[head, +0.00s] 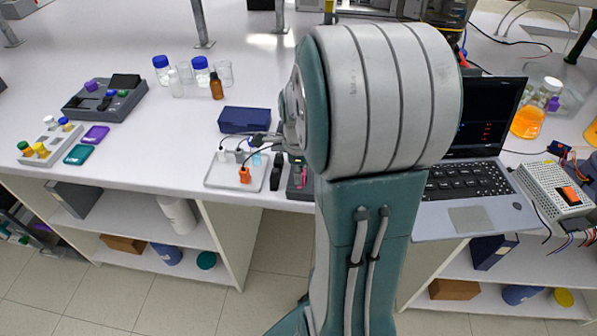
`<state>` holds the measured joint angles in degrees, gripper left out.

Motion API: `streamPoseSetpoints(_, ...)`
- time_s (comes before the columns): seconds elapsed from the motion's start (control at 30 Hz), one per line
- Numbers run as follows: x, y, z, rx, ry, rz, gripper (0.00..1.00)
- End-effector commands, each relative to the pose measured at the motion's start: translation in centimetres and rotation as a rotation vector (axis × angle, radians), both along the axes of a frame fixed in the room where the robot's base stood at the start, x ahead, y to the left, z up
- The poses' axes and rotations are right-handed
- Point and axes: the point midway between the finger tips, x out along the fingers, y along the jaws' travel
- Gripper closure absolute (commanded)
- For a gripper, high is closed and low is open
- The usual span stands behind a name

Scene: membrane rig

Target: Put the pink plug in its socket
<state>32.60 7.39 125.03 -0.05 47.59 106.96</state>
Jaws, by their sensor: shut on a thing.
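My gripper (297,155) shows only in part below my large grey and teal arm joint, which hides most of it. It is shut on a small pink piece, which looks like the pink plug (299,161), though it is very small here. The plug is over or at a dark socket block (299,190) near the bench's front edge. A pink mark shows on that block. I cannot tell whether the plug touches the block.
Left of the block is a white tray (214,183) with an orange plug (244,175) on a dark cable. A dark blue box (244,120) stands behind it. Bottles and glasses stand farther back. A laptop (470,180) is right of my arm.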

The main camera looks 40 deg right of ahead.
Motion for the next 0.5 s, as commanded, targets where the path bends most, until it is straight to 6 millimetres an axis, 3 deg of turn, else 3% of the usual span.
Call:
streamPoseSetpoints(0.23,0.00,0.00,-0.20,0.000,0.000,0.000,0.98)
streamPoseSetpoints(0.27,0.00,0.00,-0.20,0.000,0.000,0.000,0.62)
streamPoseSetpoints(0.33,0.00,0.00,-0.20,0.000,0.000,0.000,0.31)
streamPoseSetpoints(0.5,0.00,0.00,-0.19,0.000,0.000,0.000,0.31)
